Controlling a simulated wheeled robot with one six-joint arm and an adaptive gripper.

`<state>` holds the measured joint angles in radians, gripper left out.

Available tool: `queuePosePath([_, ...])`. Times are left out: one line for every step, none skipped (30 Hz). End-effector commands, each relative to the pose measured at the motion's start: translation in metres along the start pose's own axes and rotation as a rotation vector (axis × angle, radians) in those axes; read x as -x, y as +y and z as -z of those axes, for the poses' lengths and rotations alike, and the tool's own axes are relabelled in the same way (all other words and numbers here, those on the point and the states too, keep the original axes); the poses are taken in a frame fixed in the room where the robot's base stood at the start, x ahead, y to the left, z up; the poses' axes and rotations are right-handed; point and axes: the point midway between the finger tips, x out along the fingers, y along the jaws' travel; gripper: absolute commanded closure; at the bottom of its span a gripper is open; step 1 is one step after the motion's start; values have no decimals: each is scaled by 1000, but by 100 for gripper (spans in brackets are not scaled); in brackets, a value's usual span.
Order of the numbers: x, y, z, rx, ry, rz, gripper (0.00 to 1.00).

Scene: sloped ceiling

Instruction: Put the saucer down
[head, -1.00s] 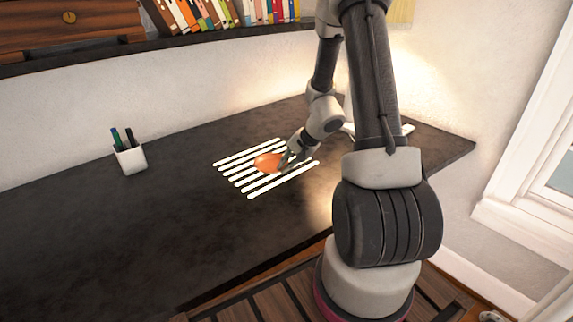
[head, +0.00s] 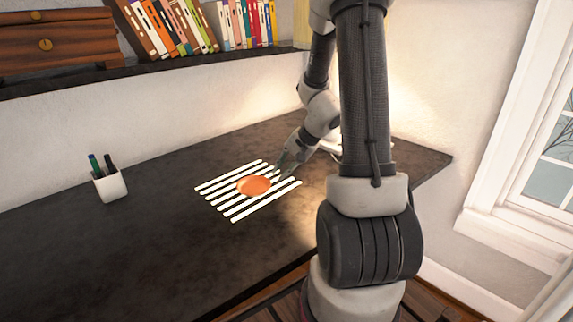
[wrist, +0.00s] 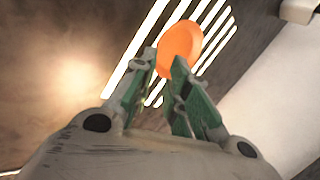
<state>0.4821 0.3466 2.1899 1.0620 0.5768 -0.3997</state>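The orange saucer (head: 254,186) lies on a mat or rack of white parallel slats (head: 265,202) on the dark desk. The saucer also shows in the wrist view (wrist: 180,46), just beyond my fingertips. My gripper (head: 281,170) is at the saucer's right, far side in the head view, with a small gap to the rim. In the wrist view my gripper (wrist: 164,58) has its two green-sided fingers apart with nothing held between them. The right fingertip overlaps the saucer's edge in that view; whether it touches cannot be told.
A white cup with pens (head: 110,187) stands on the desk (head: 150,250) at left. A shelf of books (head: 170,28) runs along the wall above. A white object behind my arm is mostly hidden.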

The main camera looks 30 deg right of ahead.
Motion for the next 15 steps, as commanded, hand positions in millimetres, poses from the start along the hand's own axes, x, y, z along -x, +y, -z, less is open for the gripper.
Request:
queuePosePath([8, -1, 1, 1, 3, 2, 84])
queuePosePath([12, -1, 1, 2, 3, 2, 84])
queuePosePath([16, -1, 1, 1, 2, 2, 84])
queuePosePath([19, -1, 0, 1, 2, 2, 84])
queuePosePath([22, -1, 0, 3, 1, 1, 84])
queuePosePath([25, -2, -2, 10, -1, 1, 84])
queuePosePath([29, -4, -4, 21, -3, 0, 84])
queuePosePath([34, -8, -8, 41, -6, -1, 84])
queuePosePath([41, -13, -16, 75, -12, -4, 84])
queuePosePath([49, -18, -24, 108, -19, -7, 84])
queuePosePath([58, -23, -32, 150, -26, -11, 84])
queuePosePath([72, -30, -47, 215, -37, -20, 84])
queuePosePath([83, -34, -59, 267, -44, -29, 84])
queuePosePath([95, -37, -72, 325, -52, -40, 84])
queuePosePath([112, -40, -88, 402, -60, -58, 84])
